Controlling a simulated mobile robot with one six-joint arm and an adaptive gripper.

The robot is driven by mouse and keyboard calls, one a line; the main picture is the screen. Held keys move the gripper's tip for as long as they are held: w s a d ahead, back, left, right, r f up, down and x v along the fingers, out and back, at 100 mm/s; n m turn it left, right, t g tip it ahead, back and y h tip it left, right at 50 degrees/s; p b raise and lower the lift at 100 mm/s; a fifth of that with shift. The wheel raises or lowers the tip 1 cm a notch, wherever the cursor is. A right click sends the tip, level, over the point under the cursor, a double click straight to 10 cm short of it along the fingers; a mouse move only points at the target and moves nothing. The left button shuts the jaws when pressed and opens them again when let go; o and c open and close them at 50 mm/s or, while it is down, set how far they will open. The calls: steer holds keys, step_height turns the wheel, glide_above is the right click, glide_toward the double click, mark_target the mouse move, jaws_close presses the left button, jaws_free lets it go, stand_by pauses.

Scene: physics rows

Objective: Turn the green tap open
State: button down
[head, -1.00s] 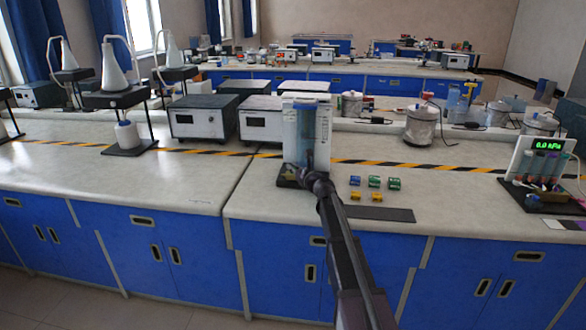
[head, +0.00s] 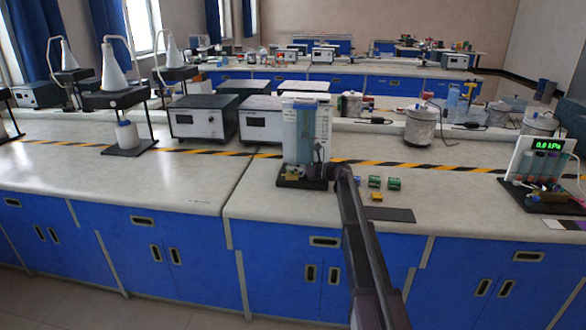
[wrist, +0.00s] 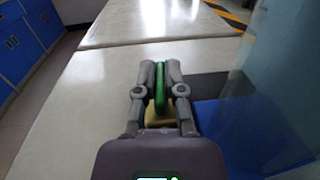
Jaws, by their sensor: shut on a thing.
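The green tap (wrist: 160,88) shows in the wrist view as a narrow upright green piece. My gripper (wrist: 161,74) is shut on it, with one finger on each side. A yellowish part (wrist: 159,117) sits just below the tap, partly hidden by the fingers. In the head view, my gripper (head: 322,171) is at the lower right of a tall apparatus with a pale panel (head: 291,128) and a dark base (head: 298,183). The tap itself is too small and covered to make out there.
Small green blocks (head: 393,183) and a yellow block (head: 377,197) lie right of my arm, beside a dark mat (head: 391,215). A rack with a green-lit display (head: 548,145) stands far right. The bench top (head: 455,200) between them is clear.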

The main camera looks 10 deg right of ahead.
steer(key=shift+n+g+y, duration=0.3)
steer(key=shift+n+g, duration=0.2)
steer(key=shift+g, duration=0.2)
steer(key=shift+a, duration=0.1)
steer(key=c, duration=0.7)
jaws_free()
steer(key=shift+c, duration=0.2)
steer(key=v, duration=1.2)
steer(key=shift+r, duration=0.1)
